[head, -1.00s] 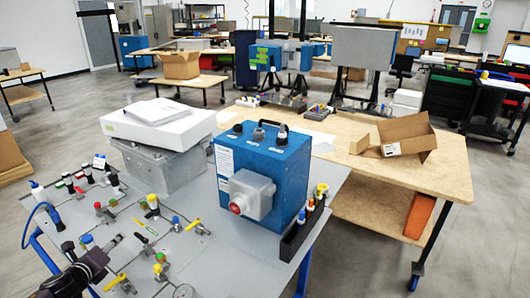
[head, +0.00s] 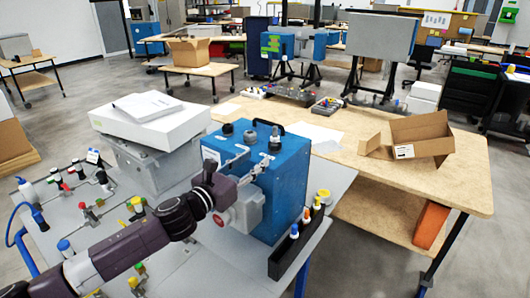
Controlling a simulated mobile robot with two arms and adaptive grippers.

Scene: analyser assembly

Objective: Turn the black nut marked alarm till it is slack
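I cannot read any alarm marking, so I cannot tell which is the alarm nut. My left gripper (head: 254,157) is in front of the box's upper front edge, just below the middle and right fittings in the picture. Its two grey fingers are apart, with nothing seen between them. My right gripper is not in view.
A black holder (head: 287,257) with coloured bottles stands right of the box. A grey case with a white box (head: 150,128) on it stands to the left. Valves and tubing (head: 135,207) cover the left of the table. A wooden bench (head: 370,165) with an open carton (head: 420,140) lies behind.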

